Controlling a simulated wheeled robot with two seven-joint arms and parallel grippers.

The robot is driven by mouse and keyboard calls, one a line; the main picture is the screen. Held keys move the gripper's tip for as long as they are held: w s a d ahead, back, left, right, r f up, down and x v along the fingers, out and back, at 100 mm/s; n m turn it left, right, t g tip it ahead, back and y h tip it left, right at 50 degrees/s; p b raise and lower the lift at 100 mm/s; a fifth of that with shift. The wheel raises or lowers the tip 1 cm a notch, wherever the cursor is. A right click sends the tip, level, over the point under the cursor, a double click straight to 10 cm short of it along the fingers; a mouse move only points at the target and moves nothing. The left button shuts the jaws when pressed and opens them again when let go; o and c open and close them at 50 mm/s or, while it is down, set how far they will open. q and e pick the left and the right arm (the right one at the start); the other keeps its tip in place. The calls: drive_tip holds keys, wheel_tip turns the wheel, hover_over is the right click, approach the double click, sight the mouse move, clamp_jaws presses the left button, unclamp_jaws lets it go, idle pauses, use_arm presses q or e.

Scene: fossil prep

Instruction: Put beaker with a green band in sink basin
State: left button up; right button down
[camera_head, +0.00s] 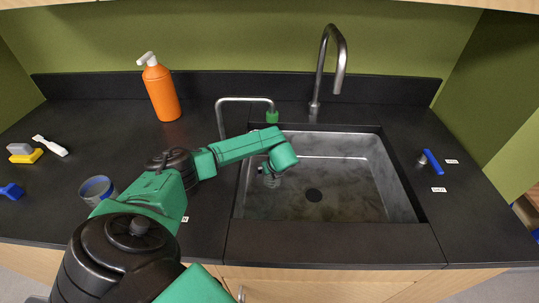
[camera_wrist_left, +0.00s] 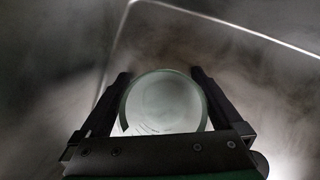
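My left arm reaches over the sink basin (camera_head: 360,190), with its gripper (camera_head: 268,172) pointing down inside the basin's left part. In the left wrist view, a round glass beaker (camera_wrist_left: 165,103) with a pale greenish rim sits between the two fingers of this gripper (camera_wrist_left: 161,78). The fingers press against it on both sides. Only a small grey part of the beaker (camera_head: 273,181) shows below the gripper in the head view. The band itself cannot be made out clearly. The gap between the beaker and the basin floor is hard to judge. My right gripper is not in view.
A blue-banded beaker (camera_head: 97,189) stands on the left counter beside my arm. An orange bottle (camera_head: 162,92) stands at the back. Small brushes lie left; a blue tool (camera_head: 432,161) lies right.

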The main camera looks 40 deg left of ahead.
use_arm(q)
drive_tip(key=p+v, duration=1)
drive_tip(key=v, duration=0.2)
drive_tip(key=shift+r, duration=0.3)
